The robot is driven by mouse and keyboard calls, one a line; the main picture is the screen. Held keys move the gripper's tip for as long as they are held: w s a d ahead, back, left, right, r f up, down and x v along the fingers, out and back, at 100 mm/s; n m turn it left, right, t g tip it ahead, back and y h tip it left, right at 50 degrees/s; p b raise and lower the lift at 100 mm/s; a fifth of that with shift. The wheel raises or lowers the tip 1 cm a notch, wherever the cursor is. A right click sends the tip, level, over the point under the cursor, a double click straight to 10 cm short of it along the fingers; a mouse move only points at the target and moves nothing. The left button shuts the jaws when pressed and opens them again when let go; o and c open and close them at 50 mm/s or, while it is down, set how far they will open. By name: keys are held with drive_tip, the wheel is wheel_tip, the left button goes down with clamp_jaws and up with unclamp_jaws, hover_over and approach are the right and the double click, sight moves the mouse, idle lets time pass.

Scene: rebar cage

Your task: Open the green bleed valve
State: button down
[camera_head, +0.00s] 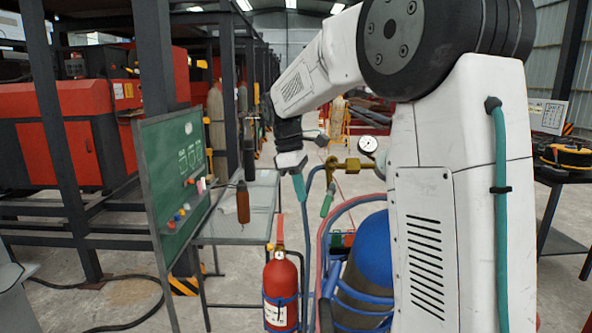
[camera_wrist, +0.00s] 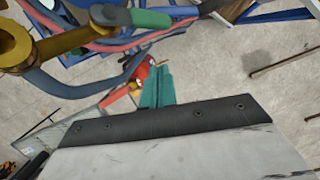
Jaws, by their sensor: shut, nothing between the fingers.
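The green bleed valve shows as a green lever (camera_head: 328,199) hanging below the brass fitting (camera_head: 346,165) in the head view. In the wrist view its green sleeve (camera_wrist: 151,19) lies at the top, beside the brass fitting (camera_wrist: 62,43). My gripper (camera_head: 299,188) has teal fingers and is just left of the lever in the head view. The fingers are together and empty in the wrist view (camera_wrist: 157,86), below the green sleeve and apart from it in the picture. How far apart they are in depth, I cannot tell.
A pressure gauge (camera_head: 368,145) sits on the fitting above a blue-topped cylinder (camera_head: 371,243). Red and blue hoses (camera_head: 322,243) run close beside the lever. A red extinguisher (camera_head: 281,292) stands below my gripper. A green board (camera_head: 172,180) and a metal table (camera_head: 262,190) are left.

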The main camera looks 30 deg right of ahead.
sight(328, 200)
drive_tip(key=s+d, duration=0.2)
drive_tip(key=shift+s+d+f, duration=0.3)
drive_tip(key=shift+s+f, duration=0.1)
drive_tip(key=shift+s+d+f+n+g+h, duration=0.1)
drive_tip(key=shift+s+f+n+g+h, duration=0.05)
drive_tip(key=shift+s+f+n+h, duration=0.3)
drive_tip(key=shift+s+f+n+g+h, duration=0.1)
drive_tip(key=shift+s+n+g+h, duration=0.1)
drive_tip(key=shift+n+h, duration=0.35)
drive_tip(key=shift+r, duration=0.1)
